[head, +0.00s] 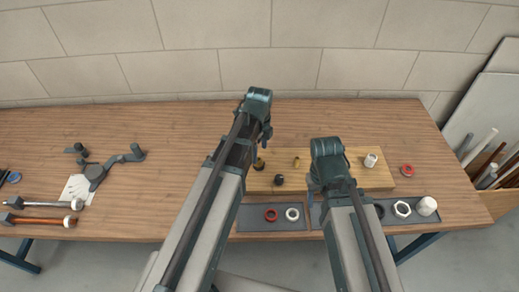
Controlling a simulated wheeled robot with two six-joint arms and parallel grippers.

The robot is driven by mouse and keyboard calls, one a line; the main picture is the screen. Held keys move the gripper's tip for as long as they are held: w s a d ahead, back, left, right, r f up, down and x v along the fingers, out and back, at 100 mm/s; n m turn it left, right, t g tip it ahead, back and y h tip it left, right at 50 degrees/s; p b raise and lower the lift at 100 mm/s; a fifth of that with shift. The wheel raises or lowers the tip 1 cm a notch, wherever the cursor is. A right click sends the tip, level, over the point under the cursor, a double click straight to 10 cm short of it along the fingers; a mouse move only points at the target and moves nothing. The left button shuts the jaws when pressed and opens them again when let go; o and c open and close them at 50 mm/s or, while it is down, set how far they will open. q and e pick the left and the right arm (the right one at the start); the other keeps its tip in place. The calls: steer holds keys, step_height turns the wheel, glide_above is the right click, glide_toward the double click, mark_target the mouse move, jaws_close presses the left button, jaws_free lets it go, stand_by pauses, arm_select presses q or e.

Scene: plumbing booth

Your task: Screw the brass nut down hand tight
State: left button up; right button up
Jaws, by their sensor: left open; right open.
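A wooden board (378,180) lies on the workbench. A dark brass-coloured piece (260,163), which may be the brass nut, sits at its left part. A smaller brass fitting (296,162) stands further right on the board. I cannot tell for certain which one is the nut, or whether it is on a thread. My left gripper (265,142) is open, just above and behind the dark brass piece in the picture. My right gripper (314,184) is open over the middle of the board, mostly hidden by its own wrist. Neither is seen holding anything.
A black fitting (279,180) and a white fitting (370,160) are on the board. Grey trays (249,224) in front hold red and white rings and a white cap (426,206). A red ring (407,170) lies right. Tools (95,172) lie left. The bench's back left is clear.

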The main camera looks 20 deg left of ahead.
mark_target(259, 161)
arm_select(q)
step_height(259, 161, down, 5)
steer(key=b, duration=0.4)
arm_select(e)
step_height(259, 161, down, 5)
steer(key=shift+f, duration=0.1)
arm_select(q)
jaws_close()
steer(key=shift+m, duration=2.2)
steer(key=m, duration=0.4)
steer(key=shift+s+a+f, duration=0.1)
steer(key=shift+s, duration=0.05)
jaws_free()
steer(key=shift+o, duration=0.2)
